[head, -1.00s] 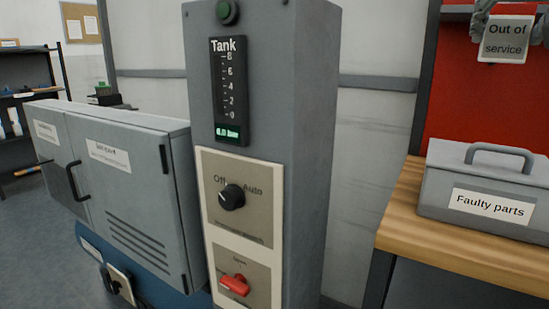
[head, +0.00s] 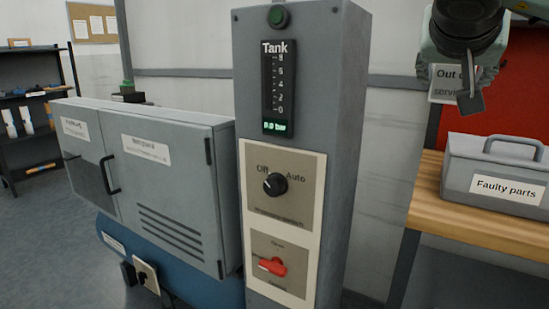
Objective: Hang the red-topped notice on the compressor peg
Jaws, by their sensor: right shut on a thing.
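My right gripper (head: 469,92) comes in from the top right and is shut on the "Out of service" notice (head: 444,84). The notice shows as a pale plate with dark lettering, partly hidden behind the dark gripper; its top edge is covered, so I cannot see any red there. It is held in the air to the right of the compressor's grey control column (head: 345,150). The column's front carries an Off/Auto knob (head: 275,184) and a red switch (head: 272,266). I cannot make out a peg. My left gripper is not in view.
A grey "Faulty parts" toolbox (head: 462,172) stands on a wooden bench (head: 432,212) at the right, before a red panel (head: 520,105). A grey cabinet (head: 180,195) sits left of the column above a blue tank (head: 200,285). Open air separates the column and notice.

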